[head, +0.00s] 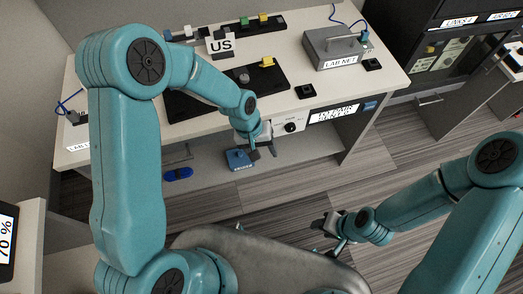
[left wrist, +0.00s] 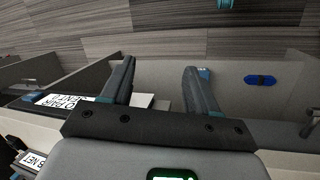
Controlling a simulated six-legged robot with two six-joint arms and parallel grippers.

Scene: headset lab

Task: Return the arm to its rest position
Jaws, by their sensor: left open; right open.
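My left arm comes in from the left in the head view and bends over the desk's front edge. My left gripper (head: 262,144) is in front of the desk's front panel, beside a dark knob. Its two dark fingers stand apart with nothing between them in the left wrist view (left wrist: 158,72). My right arm comes in from the right. My right gripper (head: 328,226) is over the open floor, above the grey rounded top of my own body, open, with nothing seen in it.
A dark cabinet (head: 440,40) stands right. Striped floor is clear between.

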